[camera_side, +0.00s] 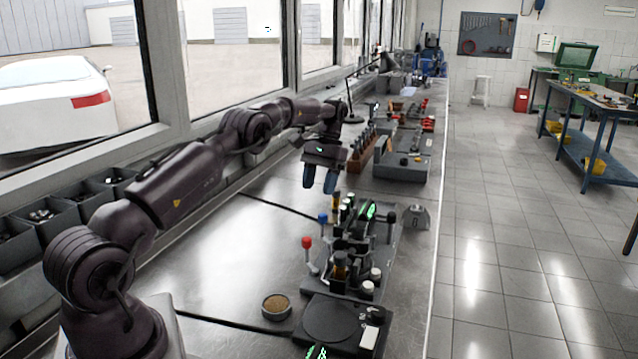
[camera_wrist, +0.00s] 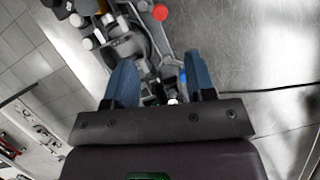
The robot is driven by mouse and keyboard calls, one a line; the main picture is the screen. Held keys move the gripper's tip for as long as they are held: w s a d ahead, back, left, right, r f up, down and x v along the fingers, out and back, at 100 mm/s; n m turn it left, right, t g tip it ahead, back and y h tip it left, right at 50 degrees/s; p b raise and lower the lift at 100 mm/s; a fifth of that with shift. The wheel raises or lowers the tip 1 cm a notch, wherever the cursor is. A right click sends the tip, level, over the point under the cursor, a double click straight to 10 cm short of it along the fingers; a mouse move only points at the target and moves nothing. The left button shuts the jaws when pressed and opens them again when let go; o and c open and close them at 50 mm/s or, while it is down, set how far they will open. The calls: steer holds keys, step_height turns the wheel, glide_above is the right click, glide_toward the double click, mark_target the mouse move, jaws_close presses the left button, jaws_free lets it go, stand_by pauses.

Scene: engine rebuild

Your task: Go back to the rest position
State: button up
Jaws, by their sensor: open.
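My gripper (camera_side: 320,180) hangs from my arm over the bench in the side view, fingers pointing down. Its two blue fingers stand apart with nothing between them; the wrist view also shows the open gripper (camera_wrist: 162,84). It is above the far end of the dark engine fixture (camera_side: 345,245), which carries several knobs and pegs. A red-knobbed lever (camera_side: 307,243) and a blue-knobbed lever (camera_side: 323,218) stand at the fixture's left side. In the wrist view the red knob (camera_wrist: 160,12) and blue knob (camera_wrist: 183,76) lie beyond and near the fingers.
A round tin (camera_side: 276,306) and a black round plate (camera_side: 331,319) are near the front of the bench. A grey tray (camera_side: 402,165) and a wooden rack (camera_side: 361,150) stand behind my gripper. Grey bins (camera_side: 48,213) line the window side. The bench's left middle is clear.

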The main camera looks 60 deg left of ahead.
stand_by(0.4)
steer(key=s+d+r+m+t+y, duration=0.1)
steer(key=s+d+r, duration=0.15)
steer(key=d, duration=0.25)
steer(key=s+d+r+t+y, duration=0.1)
steer(key=s+d+r, duration=0.1)
steer(key=d+r, duration=0.25)
steer(key=s+d+r+m+t, duration=0.1)
steer(key=s+d+r+t, duration=0.1)
steer(key=d, duration=0.4)
steer(key=s+d+r+m+t, duration=0.2)
steer(key=s+d+r, duration=0.1)
steer(key=s+d, duration=0.3)
steer(key=s+d+r+m+t, duration=0.2)
steer(key=s+d, duration=0.5)
steer(key=s, duration=0.4)
steer(key=shift+s+d+r+t, duration=0.25)
steer(key=shift+r+t, duration=0.25)
steer(key=shift+t, duration=0.2)
